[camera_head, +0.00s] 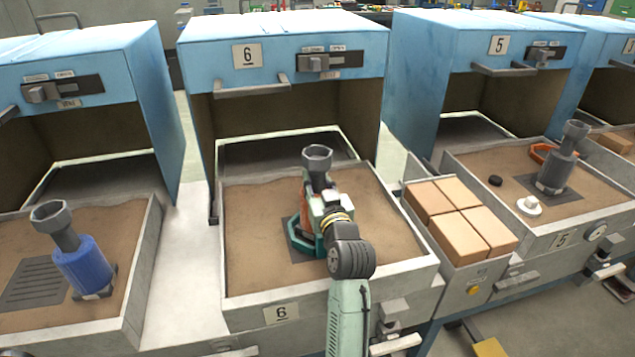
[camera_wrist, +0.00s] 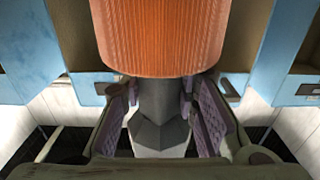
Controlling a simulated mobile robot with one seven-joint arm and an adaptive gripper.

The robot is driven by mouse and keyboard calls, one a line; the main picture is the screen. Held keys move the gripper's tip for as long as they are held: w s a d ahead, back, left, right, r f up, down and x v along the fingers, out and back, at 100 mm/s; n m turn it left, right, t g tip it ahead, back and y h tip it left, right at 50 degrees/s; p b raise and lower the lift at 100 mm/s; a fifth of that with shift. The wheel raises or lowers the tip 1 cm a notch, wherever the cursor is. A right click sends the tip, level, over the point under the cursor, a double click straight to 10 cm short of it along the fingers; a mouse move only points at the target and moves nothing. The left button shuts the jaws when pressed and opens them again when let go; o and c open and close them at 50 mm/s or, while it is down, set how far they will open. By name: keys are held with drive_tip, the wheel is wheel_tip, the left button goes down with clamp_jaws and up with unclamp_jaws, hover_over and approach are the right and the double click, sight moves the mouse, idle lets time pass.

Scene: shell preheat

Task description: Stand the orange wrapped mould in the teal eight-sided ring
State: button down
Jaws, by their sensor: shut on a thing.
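The orange wrapped mould (camera_head: 305,196) is upright over the tray marked 6, its grey eight-sided cup (camera_head: 317,157) on top. My gripper (camera_head: 322,199) is shut on its grey neck. In the wrist view, the orange ribbed body (camera_wrist: 160,38) fills the top, and the grey neck (camera_wrist: 160,98) lies between the two finger pads. The teal eight-sided ring (camera_head: 296,243) lies on a dark plate on the sand, below the mould. My gripper and arm hide part of the ring and the mould's lower end. I cannot tell whether the mould's foot touches down inside the ring.
The sand tray (camera_head: 224,262) has raised walls around my gripper. A blue furnace (camera_head: 285,50) stands open behind it. A box of tan bricks (camera_head: 462,262) is at right. A blue mould (camera_head: 83,265) stands left; a grey mould (camera_head: 558,172) stands in tray 5, near an orange ring (camera_head: 541,152).

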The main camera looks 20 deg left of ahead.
drive_tip(key=shift+f, duration=0.1)
drive_tip(key=shift+f+b, duration=0.3)
drive_tip(key=shift+b, duration=0.05)
drive_tip(key=c, duration=1.2)
unclamp_jaws()
drive_tip(key=shift+c, duration=0.2)
